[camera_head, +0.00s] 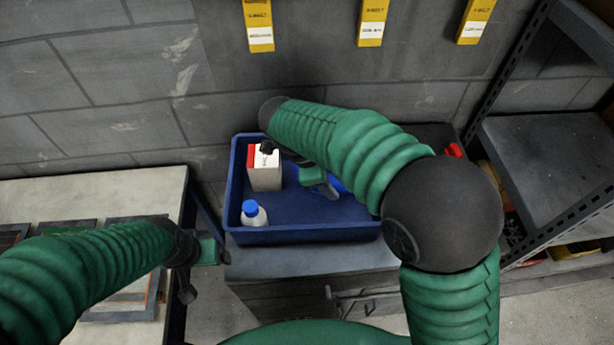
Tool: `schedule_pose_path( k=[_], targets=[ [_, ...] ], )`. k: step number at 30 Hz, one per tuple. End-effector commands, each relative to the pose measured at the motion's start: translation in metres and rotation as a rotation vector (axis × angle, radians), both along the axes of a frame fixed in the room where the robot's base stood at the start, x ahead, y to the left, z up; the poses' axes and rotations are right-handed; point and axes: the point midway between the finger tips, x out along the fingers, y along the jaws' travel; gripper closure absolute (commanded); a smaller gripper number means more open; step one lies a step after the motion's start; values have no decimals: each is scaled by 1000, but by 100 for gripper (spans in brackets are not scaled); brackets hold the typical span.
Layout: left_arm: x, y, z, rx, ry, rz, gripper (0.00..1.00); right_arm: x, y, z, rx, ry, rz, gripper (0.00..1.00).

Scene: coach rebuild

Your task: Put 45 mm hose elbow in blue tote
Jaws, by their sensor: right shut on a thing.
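The blue tote (300,234) stands on a grey bench against the wall. My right arm reaches over it from the right. My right gripper (322,188) is low over the tote's middle, pointing down, and is shut on a bright blue piece (338,185). This piece looks like the hose elbow, but the gripper and arm cover most of it. I cannot tell whether it touches the tote's floor. My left gripper (207,272) hangs empty between the left table and the bench, its fingers apart.
In the tote are a white and red carton (265,172) at left and a white bottle with a blue cap (254,214) at front left. A table (120,185) with framed panels is at left. A metal shelf (545,150) is at right. Yellow packs (372,22) hang on the wall.

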Motion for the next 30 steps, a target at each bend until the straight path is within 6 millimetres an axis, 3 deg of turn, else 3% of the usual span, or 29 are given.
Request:
schedule_pose_path(
  k=[7,16,26,27,30],
  targets=[
    [0,0,3,0,0,1,22,-3,1,-49,-3,4,3,100],
    [0,0,6,0,0,1,22,0,-1,-97,0,6,2,100],
    [0,0,1,0,0,0,22,-1,1,-105,0,2,1,100],
    [0,0,3,0,0,0,22,0,1,-104,0,3,2,49],
    [0,0,3,0,0,1,22,0,1,-104,0,3,2,36]
  ],
)
